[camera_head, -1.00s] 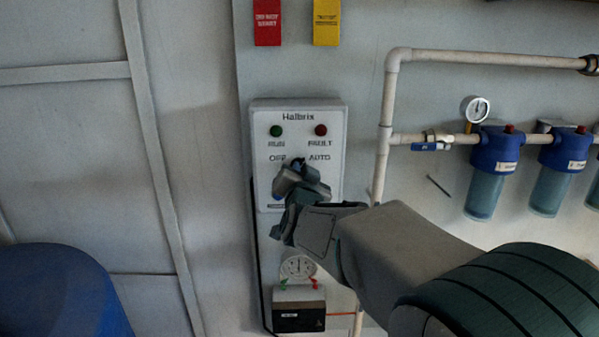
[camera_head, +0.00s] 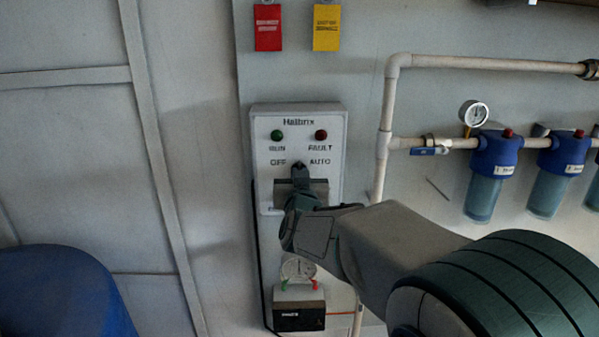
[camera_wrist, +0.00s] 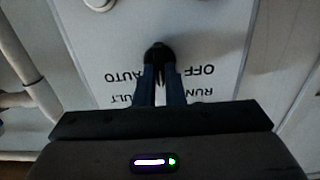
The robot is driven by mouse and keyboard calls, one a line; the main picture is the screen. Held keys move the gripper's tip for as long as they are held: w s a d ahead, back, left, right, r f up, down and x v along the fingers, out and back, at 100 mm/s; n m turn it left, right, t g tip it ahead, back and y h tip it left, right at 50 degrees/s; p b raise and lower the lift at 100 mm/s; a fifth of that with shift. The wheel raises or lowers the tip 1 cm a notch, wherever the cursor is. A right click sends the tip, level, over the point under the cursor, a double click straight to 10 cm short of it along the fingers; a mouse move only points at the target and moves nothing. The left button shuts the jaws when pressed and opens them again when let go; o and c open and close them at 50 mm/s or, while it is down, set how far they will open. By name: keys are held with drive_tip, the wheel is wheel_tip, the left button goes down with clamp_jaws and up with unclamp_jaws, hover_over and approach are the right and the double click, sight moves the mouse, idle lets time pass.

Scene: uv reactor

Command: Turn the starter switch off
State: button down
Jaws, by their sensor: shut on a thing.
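The starter switch is a small black knob on a white wall box (camera_head: 333,150) labelled Halbrix. The knob (camera_head: 299,165) sits between the OFF and AUTO labels, below a green RUN lamp and a red FAULT lamp. My gripper (camera_head: 299,177) is at the knob, its fingers coming from below and covering much of it. In the wrist view, where the labels are upside down, the two fingers of my gripper (camera_wrist: 161,78) are closed around the dark knob (camera_wrist: 158,54). Which label the knob points at is hard to tell.
A round gauge (camera_head: 298,268) and a black-fronted box (camera_head: 299,316) are below. A red tag (camera_head: 267,27) and a yellow tag (camera_head: 326,27) hang above. Pipes (camera_head: 388,110) and blue filter housings (camera_head: 495,152) are at the right. A blue barrel (camera_head: 60,290) stands lower left.

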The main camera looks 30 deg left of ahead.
drive_tip(key=n+p, duration=0.2)
drive_tip(key=n, duration=0.4)
drive_tip(key=shift+s+a, duration=0.1)
drive_tip(key=shift+a, duration=0.05)
idle(0.4)
drive_tip(key=c, duration=1.5)
unclamp_jaws()
drive_tip(key=b+v, duration=0.3)
drive_tip(key=v, duration=1.1)
drive_tip(key=shift+a, duration=0.1)
